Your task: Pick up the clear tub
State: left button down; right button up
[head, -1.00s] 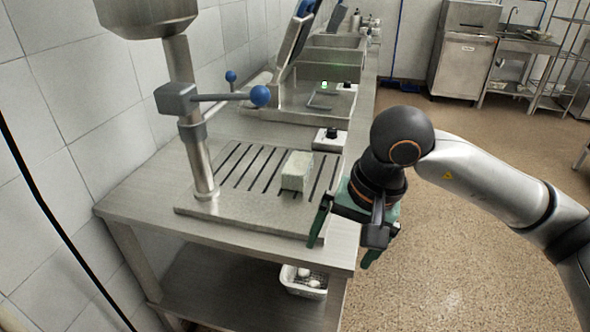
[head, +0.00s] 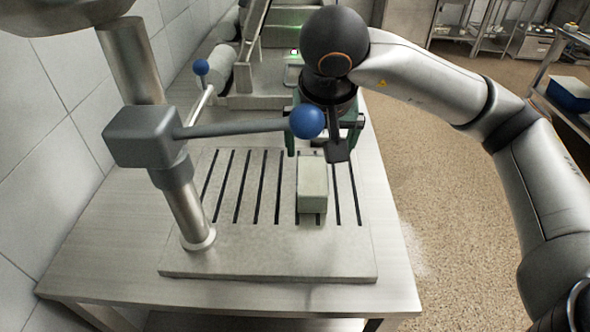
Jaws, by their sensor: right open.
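A pale, box-shaped tub (head: 312,186) stands on the slotted metal plate in the middle of the head view. It looks whitish and cloudy, and I cannot tell how clear it is. My right gripper (head: 322,146), with green fingers, is open and hangs just beyond the tub's far end. Part of it is hidden by its own wrist and by a blue lever knob. I cannot tell whether the fingers touch the tub. My left gripper is not in view.
The slotted plate (head: 265,255) lies on a steel table (head: 90,255). A press column (head: 188,215) with a lever and blue knob (head: 307,121) rises left of the tub, the knob close to my right gripper. A blue bin (head: 570,92) sits on a rack at the right.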

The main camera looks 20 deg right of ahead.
aim_at(313, 174)
jog(key=x, duration=0.6)
jog(key=shift+w+d+f, duration=0.1)
jog(key=shift+w+f, duration=0.05)
jog(key=shift+f, duration=0.25)
jog(key=shift+a+x, duration=0.15)
jog(key=shift+x, duration=1.25)
jog(key=shift+a+x, duration=0.15)
jog(key=shift+x, duration=1.25)
jog(key=shift+w+f+b, duration=0.15)
jog(key=shift+f+b, duration=0.1)
jog(key=shift+b, duration=0.25)
jog(key=c, duration=1.5)
grip_shut()
jog(key=shift+r, duration=0.1)
